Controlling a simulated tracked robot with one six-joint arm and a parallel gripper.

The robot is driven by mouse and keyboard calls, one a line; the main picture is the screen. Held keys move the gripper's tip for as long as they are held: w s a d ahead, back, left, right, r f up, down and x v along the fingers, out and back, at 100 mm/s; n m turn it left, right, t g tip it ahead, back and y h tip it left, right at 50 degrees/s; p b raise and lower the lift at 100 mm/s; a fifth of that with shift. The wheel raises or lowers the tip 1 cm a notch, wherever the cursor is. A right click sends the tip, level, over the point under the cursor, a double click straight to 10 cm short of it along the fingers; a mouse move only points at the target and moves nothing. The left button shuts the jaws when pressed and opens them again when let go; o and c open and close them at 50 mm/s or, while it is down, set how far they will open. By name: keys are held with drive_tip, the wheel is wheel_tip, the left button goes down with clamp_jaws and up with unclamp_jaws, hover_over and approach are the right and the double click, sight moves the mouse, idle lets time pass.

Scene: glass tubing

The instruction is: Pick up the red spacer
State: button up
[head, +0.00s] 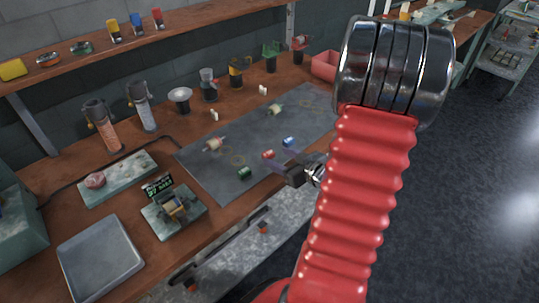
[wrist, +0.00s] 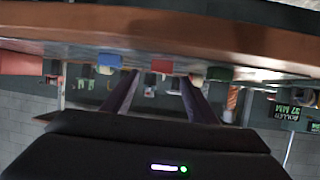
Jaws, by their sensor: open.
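The red spacer (head: 268,154) lies on the grey mat (head: 215,180), between the blue spacer (head: 288,141) and the green spacer (head: 244,173). My gripper (head: 284,163) is low at the mat's front edge, pointing toward the red spacer. In the wrist view, which is upside down, the red spacer (wrist: 162,66) shows between the tips of my open gripper (wrist: 159,78), ahead of them. The blue spacer (wrist: 110,60) is to its left and the green spacer (wrist: 218,73) to its right. The jaws hold nothing.
Tubing pieces on cream spools (head: 214,144) lie farther back on the mat. A small device with a lit sign (head: 173,210) and a grey tray (head: 100,258) stand at the left. Jars and stands line the back of the bench. A red bin (head: 325,66) is behind.

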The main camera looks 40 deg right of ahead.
sight(269, 154)
drive_tip(key=x, duration=0.5)
drive_tip(key=shift+a, duration=0.1)
idle(0.4)
drive_tip(key=c, duration=1.1)
drive_tip(key=shift+r, duration=5.05)
